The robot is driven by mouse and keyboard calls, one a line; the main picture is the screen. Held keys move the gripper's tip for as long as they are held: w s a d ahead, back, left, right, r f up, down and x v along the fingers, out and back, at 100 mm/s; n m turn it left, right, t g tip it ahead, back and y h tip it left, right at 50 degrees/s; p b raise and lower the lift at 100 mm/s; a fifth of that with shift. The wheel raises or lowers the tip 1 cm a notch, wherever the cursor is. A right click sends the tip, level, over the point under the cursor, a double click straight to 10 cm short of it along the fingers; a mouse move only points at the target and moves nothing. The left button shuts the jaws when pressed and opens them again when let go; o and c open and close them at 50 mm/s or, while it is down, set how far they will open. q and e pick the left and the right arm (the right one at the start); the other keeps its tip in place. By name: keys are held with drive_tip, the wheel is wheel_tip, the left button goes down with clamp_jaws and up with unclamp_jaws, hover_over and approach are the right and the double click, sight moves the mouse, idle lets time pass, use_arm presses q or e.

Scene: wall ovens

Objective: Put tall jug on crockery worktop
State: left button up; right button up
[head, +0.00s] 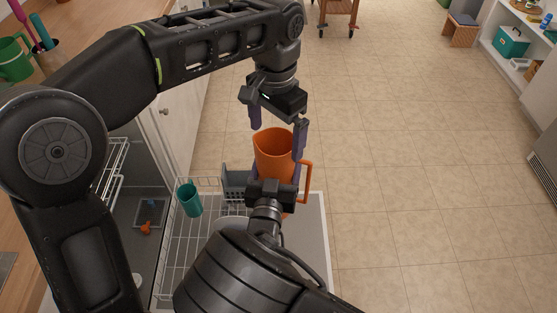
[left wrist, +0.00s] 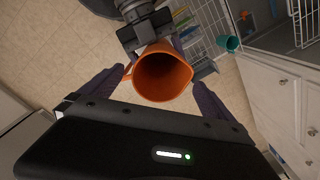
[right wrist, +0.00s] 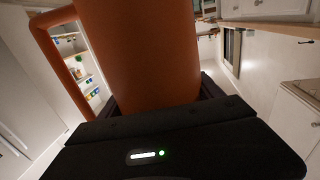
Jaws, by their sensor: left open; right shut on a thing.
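The tall orange jug (head: 273,150) is upright in the head view, its handle to the right. My right gripper (head: 271,183) is shut on the jug's body, low down. The jug (right wrist: 135,55) fills the middle of the right wrist view. My left gripper (head: 277,130) is open above the jug, one finger on each side of its rim. The left wrist view looks down into the jug (left wrist: 162,75), which appears empty, between the spread fingers. I cannot tell whether the left fingers touch it. I cannot tell which surface is the crockery worktop.
A pulled-out wire dish rack (head: 195,245) holds a teal cup (head: 189,199) and a grey basket (head: 237,184). A wooden worktop (head: 70,78) runs along the left, with a green jug (head: 14,62) on it. The tiled floor (head: 420,170) at right is clear.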

use_arm(q)
wheel_tip(320, 180, up, 2)
drive_tip(key=shift+w+r+n+h, duration=0.1)
drive_tip(key=shift+n+h, duration=0.5)
drive_tip(key=shift+h, duration=0.5)
drive_tip(key=shift+s+a+f, duration=0.25)
drive_tip(key=shift+s+a, duration=0.05)
drive_tip(key=shift+a, duration=0.3)
drive_tip(key=shift+s+a+f, duration=0.25)
drive_tip(key=shift+a, duration=0.35)
drive_tip(key=s+a+f+m+g, duration=0.2)
drive_tip(key=s+a+f, duration=0.45)
drive_tip(key=a, duration=0.35)
wheel_tip(320, 180, down, 20)
drive_tip(key=s+n+h, duration=0.1)
drive_tip(key=s+n, duration=0.1)
drive_tip(key=n, duration=0.3)
drive_tip(key=s+d+f+n+t, duration=0.1)
drive_tip(key=s+d+f+n, duration=0.1)
drive_tip(key=s+d+f, duration=0.3)
drive_tip(key=s+d+f+n+t+h, duration=0.1)
drive_tip(key=s+d+f+n, duration=0.2)
drive_tip(key=f, duration=0.7)
drive_tip(key=s+d, duration=0.2)
drive_tip(key=s, duration=0.1)
drive_tip(key=shift+d+f+n+t, duration=0.2)
drive_tip(key=shift+f+n+t, duration=0.1)
